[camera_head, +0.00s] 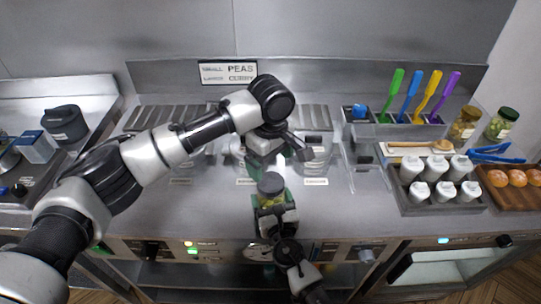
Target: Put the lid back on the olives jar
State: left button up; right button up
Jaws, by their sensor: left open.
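A small jar with yellow-green contents (269,200), which appears to be the olives jar, stands upright at the middle of the counter's front. A dark grey lid (271,183) shows on its top; whether it is fully seated I cannot tell. My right gripper (272,212) comes up from below and is around the jar's body, seemingly shut on it, hiding its lower part. My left gripper (281,152) is open and empty, above and behind the jar, apart from the lid.
White shakers stand in a grey tray (403,203) at right. Two lidded jars, one brownish (464,127) and one green (502,123), stand behind. A rack of coloured utensils (396,130) is at the back. Fryer wells lie behind my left gripper. Bare counter (345,215) lies right of the jar.

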aim_at(271, 182)
pick_arm(q)
notch_tip(271, 182, down, 7)
dwell(0.3)
